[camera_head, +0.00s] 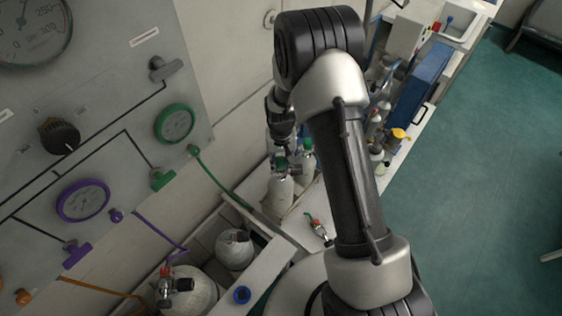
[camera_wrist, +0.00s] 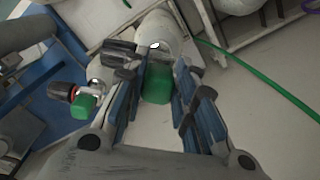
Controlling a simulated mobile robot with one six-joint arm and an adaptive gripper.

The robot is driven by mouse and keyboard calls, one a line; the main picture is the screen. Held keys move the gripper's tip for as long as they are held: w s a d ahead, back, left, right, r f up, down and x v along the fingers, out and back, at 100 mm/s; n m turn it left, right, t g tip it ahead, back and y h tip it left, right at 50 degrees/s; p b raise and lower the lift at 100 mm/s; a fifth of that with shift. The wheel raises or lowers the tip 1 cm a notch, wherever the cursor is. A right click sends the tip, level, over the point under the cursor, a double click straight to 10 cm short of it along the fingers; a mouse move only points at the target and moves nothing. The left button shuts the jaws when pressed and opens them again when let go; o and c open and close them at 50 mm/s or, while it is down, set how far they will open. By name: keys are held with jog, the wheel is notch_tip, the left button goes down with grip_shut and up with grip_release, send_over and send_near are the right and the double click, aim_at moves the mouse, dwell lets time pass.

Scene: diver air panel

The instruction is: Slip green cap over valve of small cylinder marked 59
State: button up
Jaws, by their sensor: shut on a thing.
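My gripper (camera_wrist: 160,108) is shut on a green cap (camera_wrist: 158,84), which sits between its two blue-padded fingers. In the wrist view a small white cylinder (camera_wrist: 158,38) is directly beyond the cap. The cap overlaps the cylinder's valve end, and I cannot tell whether it is around the valve or just in front of it. In the head view the gripper (camera_head: 283,150) is above a white cylinder (camera_head: 280,192), with green showing at its top. No number 59 is readable.
Another small cylinder (camera_head: 306,168) stands close beside on the right. Larger cylinders (camera_head: 190,292) stand in a bin at lower left. The gauge panel (camera_head: 110,130) and a green hose (camera_head: 220,182) are at left.

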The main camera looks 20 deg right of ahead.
jog(key=shift+f+b, duration=1.05)
jog(key=shift+f, duration=0.05)
dwell(0.8)
jog(key=o, duration=0.8)
notch_tip(320, 180, up, 12)
dwell(0.4)
dwell(0.5)
